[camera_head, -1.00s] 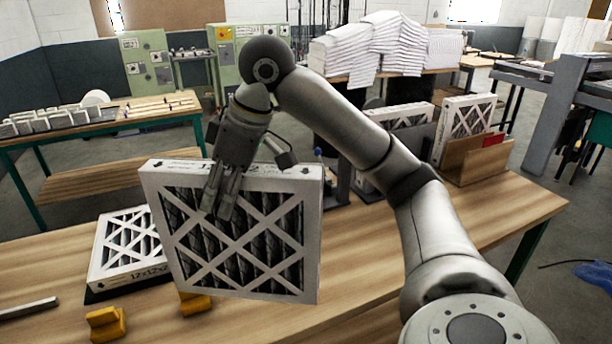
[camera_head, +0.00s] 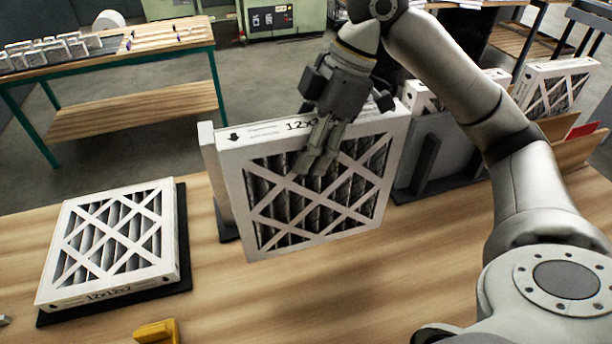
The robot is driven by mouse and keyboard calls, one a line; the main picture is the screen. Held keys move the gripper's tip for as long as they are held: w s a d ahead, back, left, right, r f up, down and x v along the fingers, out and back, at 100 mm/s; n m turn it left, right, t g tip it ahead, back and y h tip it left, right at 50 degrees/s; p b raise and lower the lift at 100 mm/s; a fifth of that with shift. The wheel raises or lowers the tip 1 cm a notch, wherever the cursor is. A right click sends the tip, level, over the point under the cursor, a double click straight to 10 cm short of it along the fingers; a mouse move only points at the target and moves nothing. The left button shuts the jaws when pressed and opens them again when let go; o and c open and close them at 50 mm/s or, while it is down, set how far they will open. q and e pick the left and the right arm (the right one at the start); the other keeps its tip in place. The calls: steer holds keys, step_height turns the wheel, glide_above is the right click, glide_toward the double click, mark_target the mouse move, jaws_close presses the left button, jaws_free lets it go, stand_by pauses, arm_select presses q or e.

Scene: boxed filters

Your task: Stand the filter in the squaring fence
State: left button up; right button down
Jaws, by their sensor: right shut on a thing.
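The white-framed pleated filter (camera_head: 262,208) hangs upright, slightly tilted, from my right gripper (camera_head: 318,160), which is shut on its upper part. Its lower edge appears above the table. A grey upright panel with black brackets on a dark base (camera_head: 445,150) stands just right of and behind the filter; it looks like the squaring fence, partly hidden by the filter and my arm. A pale upright strip (camera_head: 210,165) shows behind the filter's left edge, with a dark foot below; I cannot tell what it belongs to. My left gripper is out of view.
Another filter (camera_head: 112,238) lies flat on a dark pad at left. A yellow block (camera_head: 157,332) sits at the front edge of view. At right, a filter (camera_head: 552,90) stands by a brown carton (camera_head: 575,140) with a red patch. Bare wooden tabletop (camera_head: 390,270) lies in front.

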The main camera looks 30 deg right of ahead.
steer(key=shift+w+d+r, duration=0.1)
steer(key=shift+w, duration=0.25)
steer(key=w+d+p, duration=0.4)
steer(key=w+p, duration=0.2)
steer(key=w, duration=1)
arm_select(q)
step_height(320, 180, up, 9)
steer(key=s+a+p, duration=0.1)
steer(key=p, duration=0.2)
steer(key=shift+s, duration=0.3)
arm_select(e)
step_height(320, 180, down, 7)
steer(key=shift+w, duration=0.15)
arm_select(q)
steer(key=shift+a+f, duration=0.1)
arm_select(e)
steer(key=c, duration=0.9)
jaws_free()
